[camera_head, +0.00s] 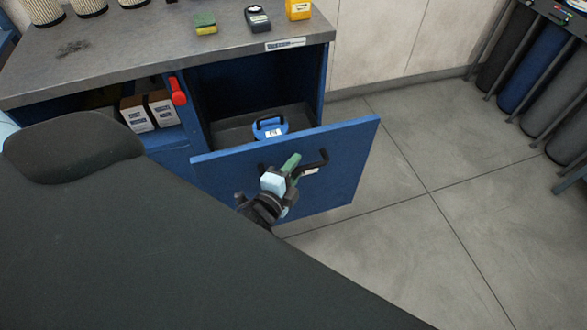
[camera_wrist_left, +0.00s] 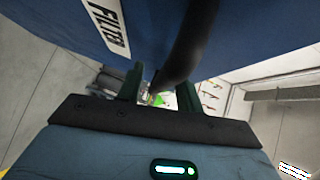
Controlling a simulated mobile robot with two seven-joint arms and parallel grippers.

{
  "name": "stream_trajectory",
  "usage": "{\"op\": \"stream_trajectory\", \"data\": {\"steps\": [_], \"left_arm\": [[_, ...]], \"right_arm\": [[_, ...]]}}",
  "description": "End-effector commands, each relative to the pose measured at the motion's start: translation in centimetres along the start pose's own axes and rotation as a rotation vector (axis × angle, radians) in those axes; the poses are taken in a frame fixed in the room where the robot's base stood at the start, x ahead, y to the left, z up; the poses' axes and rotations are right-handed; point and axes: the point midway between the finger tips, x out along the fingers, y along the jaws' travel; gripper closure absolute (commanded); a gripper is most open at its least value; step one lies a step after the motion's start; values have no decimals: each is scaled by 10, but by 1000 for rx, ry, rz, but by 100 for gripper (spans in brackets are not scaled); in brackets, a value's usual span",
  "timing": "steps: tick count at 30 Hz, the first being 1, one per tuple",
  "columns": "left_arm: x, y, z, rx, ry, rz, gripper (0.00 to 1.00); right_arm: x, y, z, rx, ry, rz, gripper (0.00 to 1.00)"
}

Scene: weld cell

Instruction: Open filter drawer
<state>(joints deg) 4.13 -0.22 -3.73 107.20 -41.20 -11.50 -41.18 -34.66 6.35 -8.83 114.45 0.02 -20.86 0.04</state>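The blue filter drawer (camera_head: 345,145) stands pulled out of the workbench, and its inside shows. Its black handle (camera_head: 314,165) is on the front panel. My left gripper (camera_head: 290,165) is at the handle, covering its middle. In the left wrist view the dark handle (camera_wrist_left: 190,45) comes down from the top towards the gap between the two green fingers (camera_wrist_left: 158,88). The fingers stand apart, with background showing between them, and no firm grip on the handle shows. Part of a "FILTER" label (camera_wrist_left: 108,25) shows on the drawer front. My right gripper is not in view.
A blue case with a handle (camera_head: 270,127) lies in the drawer. The grey benchtop (camera_head: 130,55) carries a sponge (camera_head: 205,22) and other items. A red handle (camera_head: 177,92) sticks out left of the drawer. Gas cylinders (camera_head: 530,75) stand at right; the floor before them is clear.

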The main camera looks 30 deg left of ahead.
Motion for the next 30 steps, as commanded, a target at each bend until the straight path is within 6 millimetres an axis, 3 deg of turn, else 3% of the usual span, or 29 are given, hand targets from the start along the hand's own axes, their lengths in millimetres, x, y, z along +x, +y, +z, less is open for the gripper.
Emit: {"op": "stream_trajectory", "data": {"steps": [5, 19, 30], "left_arm": [[-6, 1, 0, 0, 0, 2, 64], [-70, 2, 0, 0, 0, 2, 64], [-78, 0, 0, 0, 0, 0, 64]], "right_arm": [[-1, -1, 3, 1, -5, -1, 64], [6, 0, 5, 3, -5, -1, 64], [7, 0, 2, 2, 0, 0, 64]]}}
